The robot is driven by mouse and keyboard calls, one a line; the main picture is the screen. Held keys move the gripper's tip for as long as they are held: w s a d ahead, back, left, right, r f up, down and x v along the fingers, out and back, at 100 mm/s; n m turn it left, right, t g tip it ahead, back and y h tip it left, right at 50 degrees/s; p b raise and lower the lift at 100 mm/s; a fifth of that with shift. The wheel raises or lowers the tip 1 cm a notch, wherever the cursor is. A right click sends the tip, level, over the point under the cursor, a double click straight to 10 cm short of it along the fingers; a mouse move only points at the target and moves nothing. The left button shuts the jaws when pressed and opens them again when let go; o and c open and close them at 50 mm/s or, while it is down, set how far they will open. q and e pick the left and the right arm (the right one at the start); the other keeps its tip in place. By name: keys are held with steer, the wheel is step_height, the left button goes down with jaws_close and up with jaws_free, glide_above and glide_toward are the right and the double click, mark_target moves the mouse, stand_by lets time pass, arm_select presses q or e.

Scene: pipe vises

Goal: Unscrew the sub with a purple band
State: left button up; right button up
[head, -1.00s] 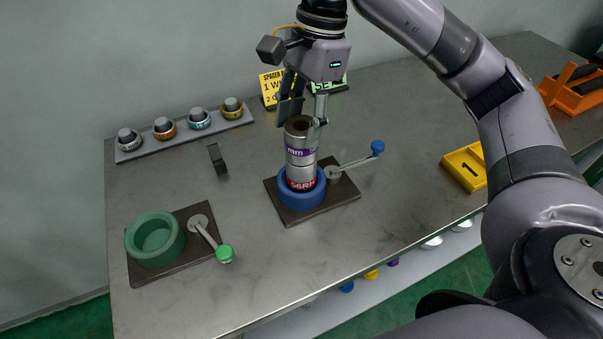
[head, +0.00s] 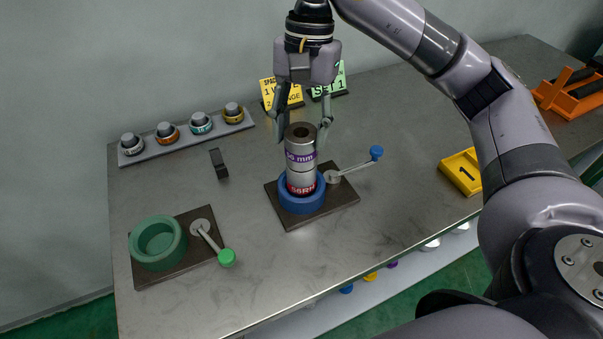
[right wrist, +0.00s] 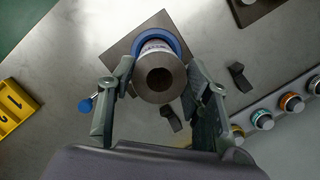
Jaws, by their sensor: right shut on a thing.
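The sub with a purple band (head: 301,157) stands upright on a grey piece with a red label (head: 301,187), which sits in the blue vise (head: 302,203). The sub's open dark bore faces up, and its top end also shows in the right wrist view (right wrist: 160,78). My right gripper (head: 304,128) points straight down over the sub, with one finger on each side of its upper end. It is shut on the sub; the right wrist view shows the fingers flanking its top. My left gripper is not in view.
A blue-knobbed handle (head: 376,153) extends right of the vise. An empty green vise (head: 158,242) stands at left front. A rack (head: 190,139) with several banded parts lies behind. Signs (head: 281,93), a yellow block (head: 462,172) and an orange stand (head: 568,92) are farther off.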

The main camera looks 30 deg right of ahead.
steer(key=shift+r+n, duration=0.1)
steer(key=shift+n, duration=0.4)
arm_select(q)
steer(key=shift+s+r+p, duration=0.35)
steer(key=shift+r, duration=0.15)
arm_select(e)
steer(key=shift+n, duration=0.7)
steer(key=shift+n+p, duration=0.4)
steer(key=shift+n, duration=0.1)
steer(key=o, duration=0.8)
steer(key=shift+n+g+h, duration=0.3)
steer(key=shift+n, duration=0.1)
steer(key=c, duration=0.8)
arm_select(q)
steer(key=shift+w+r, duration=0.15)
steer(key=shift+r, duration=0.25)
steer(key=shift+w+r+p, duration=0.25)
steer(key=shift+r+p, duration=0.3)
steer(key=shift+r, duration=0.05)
arm_select(e)
steer(key=shift+r, duration=0.55)
steer(key=shift+r, duration=0.1)
